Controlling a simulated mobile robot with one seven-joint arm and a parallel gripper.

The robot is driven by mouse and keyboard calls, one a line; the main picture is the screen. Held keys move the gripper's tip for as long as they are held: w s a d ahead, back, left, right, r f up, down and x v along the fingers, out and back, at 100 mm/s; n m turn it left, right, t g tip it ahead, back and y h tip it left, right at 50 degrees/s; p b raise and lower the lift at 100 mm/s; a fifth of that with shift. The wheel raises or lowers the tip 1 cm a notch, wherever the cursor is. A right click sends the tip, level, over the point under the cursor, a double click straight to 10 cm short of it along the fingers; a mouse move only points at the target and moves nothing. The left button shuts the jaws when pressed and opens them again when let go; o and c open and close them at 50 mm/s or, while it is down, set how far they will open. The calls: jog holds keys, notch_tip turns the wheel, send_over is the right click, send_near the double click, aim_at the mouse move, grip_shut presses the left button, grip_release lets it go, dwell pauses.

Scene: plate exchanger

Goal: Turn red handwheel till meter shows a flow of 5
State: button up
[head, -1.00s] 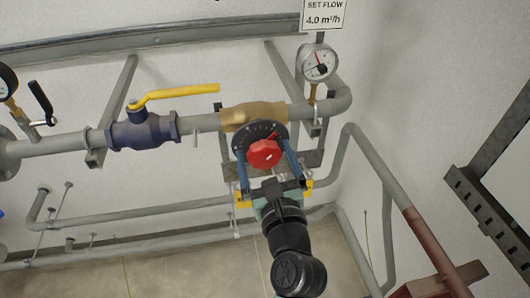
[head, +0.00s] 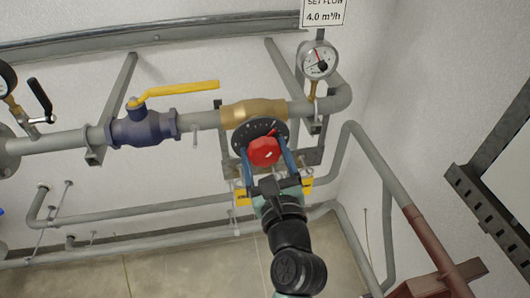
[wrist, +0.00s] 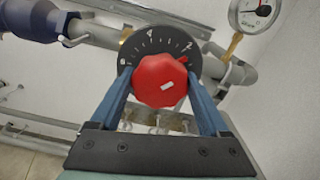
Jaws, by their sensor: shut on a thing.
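The red handwheel (head: 264,151) sits in front of a black numbered dial (head: 259,127) on a brass valve body (head: 251,112). My gripper (wrist: 161,84) is shut on the handwheel, with one blue finger on each side. The round meter (head: 318,60) stands right of the valve and also shows at the wrist view's top right (wrist: 254,13). Its exact reading is too small to tell.
A sign (head: 324,12) above the meter reads "SET FLOW 4.0 m³/h". A blue valve with a yellow lever (head: 181,92) is on the pipe to the left. A grey pipe (head: 368,157) runs down on the right. Yellow-tagged fittings (head: 306,187) lie close to my gripper.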

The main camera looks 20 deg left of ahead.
jog(key=n+b, duration=0.1)
jog(key=n, duration=0.4)
jog(key=shift+f+n, duration=0.1)
jog(key=shift+n, duration=0.2)
jog(key=n+b, duration=0.3)
jog(key=n, duration=0.2)
jog(key=shift+f, duration=0.1)
jog(key=n+b, duration=0.3)
jog(key=n, duration=0.3)
jog(key=n+b, duration=0.3)
jog(key=n, duration=0.2)
jog(key=shift+f+b, duration=0.1)
jog(key=shift+b, duration=0.3)
jog(key=n+b, duration=0.4)
jog(key=n, duration=0.1)
jog(key=shift+n, duration=0.4)
jog(key=n+b, duration=0.3)
jog(key=n, duration=0.1)
jog(key=shift+n, duration=0.3)
jog(key=n+b, duration=0.4)
jog(key=n, duration=0.2)
jog(key=shift+b, duration=0.3)
jog(key=shift+n+b, duration=1.3)
jog(key=shift+n, duration=0.8)
